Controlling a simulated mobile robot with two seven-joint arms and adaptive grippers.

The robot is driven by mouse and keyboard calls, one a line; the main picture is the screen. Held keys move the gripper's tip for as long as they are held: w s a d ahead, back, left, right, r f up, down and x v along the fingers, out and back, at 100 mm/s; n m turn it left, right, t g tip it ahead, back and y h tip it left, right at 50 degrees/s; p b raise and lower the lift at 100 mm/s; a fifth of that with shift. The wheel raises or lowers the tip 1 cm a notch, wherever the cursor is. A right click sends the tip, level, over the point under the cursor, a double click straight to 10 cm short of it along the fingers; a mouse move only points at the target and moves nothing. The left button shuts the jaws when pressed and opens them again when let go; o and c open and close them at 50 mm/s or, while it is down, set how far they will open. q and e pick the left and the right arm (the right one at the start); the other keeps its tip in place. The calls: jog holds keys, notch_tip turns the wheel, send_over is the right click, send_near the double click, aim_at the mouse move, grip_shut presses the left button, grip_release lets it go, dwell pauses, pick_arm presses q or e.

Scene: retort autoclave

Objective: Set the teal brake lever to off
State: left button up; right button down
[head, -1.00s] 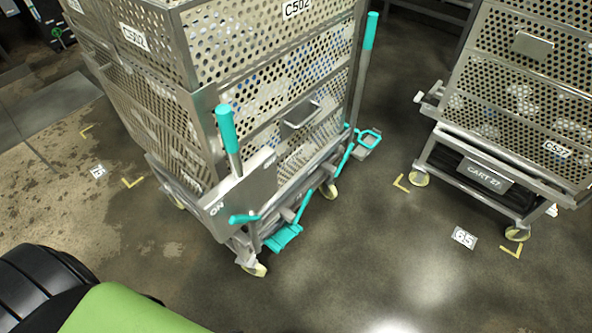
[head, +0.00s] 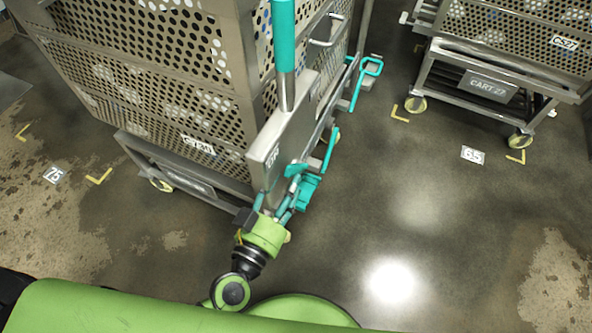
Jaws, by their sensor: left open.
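The teal brake lever (head: 295,170) is a short handle low on the steel bracket plate (head: 283,130) at the near corner of the left cart. My left gripper (head: 275,199) reaches up from the bottom to just below the lever. Its fingers are open and look empty. Whether a finger touches the lever, I cannot tell, as teal parts overlap there. My right gripper is out of view.
A teal pedal (head: 309,190) is close to the right of my gripper. A tall teal-gripped handle (head: 284,40) rises above the plate. The perforated basket (head: 150,95) fills the upper left. Cart 27 (head: 488,88) stands at the upper right. The floor on the right is open.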

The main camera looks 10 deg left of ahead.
aim_at(294, 174)
pick_arm(q)
jog(key=x, duration=0.4)
jog(key=shift+w+d+p, duration=0.1)
jog(key=shift+w+p, duration=0.2)
jog(key=shift+w, duration=0.1)
jog(key=shift+c, duration=0.4)
jog(key=c, duration=0.7)
grip_shut()
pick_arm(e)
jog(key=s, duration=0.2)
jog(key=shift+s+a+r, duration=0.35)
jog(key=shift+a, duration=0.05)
